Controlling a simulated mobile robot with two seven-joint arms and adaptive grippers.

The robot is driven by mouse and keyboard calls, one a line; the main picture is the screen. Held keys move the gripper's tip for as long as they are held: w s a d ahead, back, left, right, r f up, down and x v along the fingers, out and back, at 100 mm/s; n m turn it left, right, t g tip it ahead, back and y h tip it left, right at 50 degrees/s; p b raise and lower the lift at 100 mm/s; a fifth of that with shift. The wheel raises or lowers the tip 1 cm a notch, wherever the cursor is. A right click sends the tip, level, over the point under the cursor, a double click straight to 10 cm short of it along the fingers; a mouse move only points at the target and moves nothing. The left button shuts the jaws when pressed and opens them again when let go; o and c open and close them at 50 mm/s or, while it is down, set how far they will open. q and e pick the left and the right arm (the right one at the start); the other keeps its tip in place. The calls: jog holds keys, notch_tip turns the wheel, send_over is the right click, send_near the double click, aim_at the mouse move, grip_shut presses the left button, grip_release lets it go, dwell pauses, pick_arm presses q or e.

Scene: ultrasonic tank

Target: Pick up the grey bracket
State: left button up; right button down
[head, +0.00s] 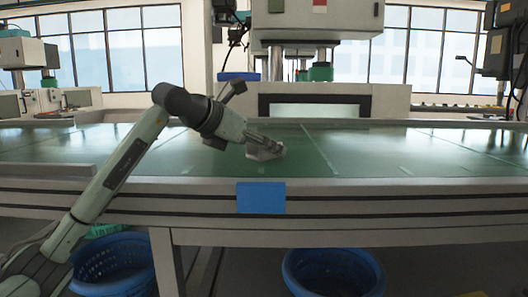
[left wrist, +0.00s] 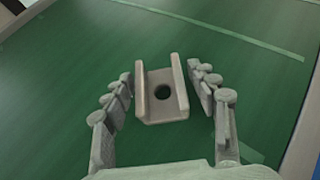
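My left gripper (left wrist: 165,80) is open, with one finger on each side of the bracket. Gaps show between the fingers and the bracket walls. In the head view my left gripper (head: 262,141) reaches low over the table and partly covers the bracket. My right gripper is in neither view.
The green table (head: 400,150) is mostly clear around the bracket, with light tape lines on it. A raised rail runs along its front edge, with a blue patch (head: 261,198). Blue baskets (head: 333,273) stand below. A large machine (head: 315,25) stands behind.

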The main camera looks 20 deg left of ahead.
pick_arm(q)
jog(key=shift+r, duration=0.1)
jog(key=c, duration=1.1)
